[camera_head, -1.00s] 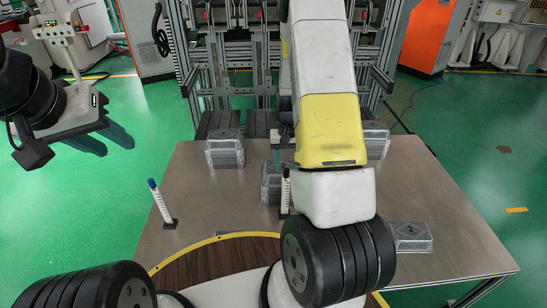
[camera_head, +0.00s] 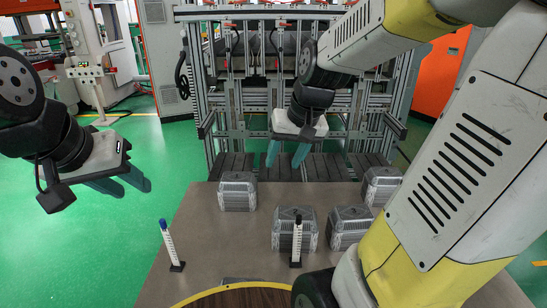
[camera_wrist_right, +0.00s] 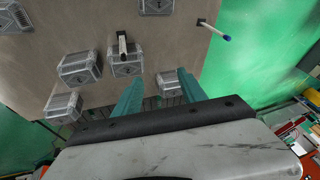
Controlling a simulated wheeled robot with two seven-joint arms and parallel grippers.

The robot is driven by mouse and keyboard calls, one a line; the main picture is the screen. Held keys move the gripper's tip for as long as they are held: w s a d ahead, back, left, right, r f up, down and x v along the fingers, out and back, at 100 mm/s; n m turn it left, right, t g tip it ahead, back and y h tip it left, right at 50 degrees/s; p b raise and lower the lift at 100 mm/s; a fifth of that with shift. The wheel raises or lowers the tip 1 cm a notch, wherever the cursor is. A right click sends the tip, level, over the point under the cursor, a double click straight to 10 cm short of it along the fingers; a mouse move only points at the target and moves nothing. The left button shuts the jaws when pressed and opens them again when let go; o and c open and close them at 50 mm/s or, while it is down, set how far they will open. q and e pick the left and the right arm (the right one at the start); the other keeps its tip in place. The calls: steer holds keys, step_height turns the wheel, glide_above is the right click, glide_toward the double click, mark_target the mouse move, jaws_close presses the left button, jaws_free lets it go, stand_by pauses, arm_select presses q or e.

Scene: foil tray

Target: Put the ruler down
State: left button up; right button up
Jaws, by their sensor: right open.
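Two white upright strips with dark marks stand on small black bases on the table. One with a blue top (camera_head: 170,245) is at the left; one with a black top (camera_head: 297,238) stands before a foil tray. I cannot tell which is the ruler. Both show in the right wrist view, the blue-topped one (camera_wrist_right: 212,30) at upper right and the black-topped one (camera_wrist_right: 122,42) at upper middle. My right gripper (camera_head: 287,154) is open and empty, beyond the table's far edge and apart from both. My left gripper (camera_head: 120,183) is open and empty, left of the table.
Several foil trays (camera_head: 238,192) stand on the grey table (camera_head: 215,250). A metal rack frame (camera_head: 225,100) stands behind it. A round brown surface with a yellow rim (camera_head: 240,298) is at the front. My right arm covers the right side.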

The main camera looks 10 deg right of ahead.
steer(key=s+a+r+t, duration=0.1)
steer(key=s+r, duration=0.1)
steer(key=s, duration=0.3)
steer(key=s+a+r+n+t, duration=0.1)
steer(key=s+r, duration=0.2)
steer(key=s, duration=0.2)
steer(key=shift+a, duration=0.4)
